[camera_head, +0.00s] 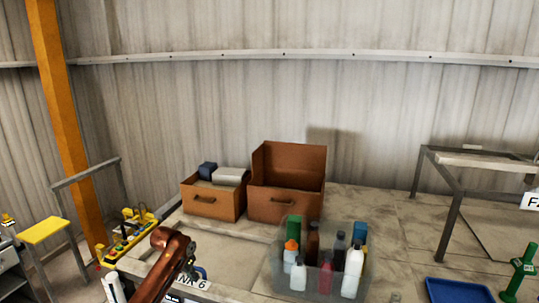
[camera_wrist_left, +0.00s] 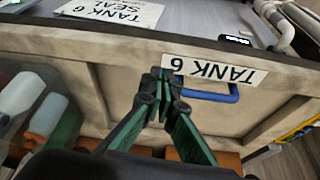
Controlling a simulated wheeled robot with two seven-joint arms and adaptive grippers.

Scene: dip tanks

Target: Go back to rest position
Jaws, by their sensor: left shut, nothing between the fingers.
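My left gripper (camera_head: 190,265) is at the lower left of the head view, at the end of my copper-brown arm. In the left wrist view its dark, green-sided fingers (camera_wrist_left: 161,78) are shut with nothing between them. They are in front of a pale tank wall (camera_wrist_left: 125,62), beside a blue handle (camera_wrist_left: 212,96) and a "TANK 6" label (camera_wrist_left: 232,73), which appears upside down. I cannot tell whether the fingers touch the wall. My right gripper is not in view.
A clear bin (camera_head: 318,285) of several bottles stands right of my left gripper. Two brown drawer boxes (camera_head: 212,203) (camera_head: 285,207) sit behind. A blue tray (camera_head: 458,291), a green fixture (camera_head: 520,268) and a metal frame (camera_head: 447,205) are at right. A yellow control strip (camera_head: 128,238) is at left.

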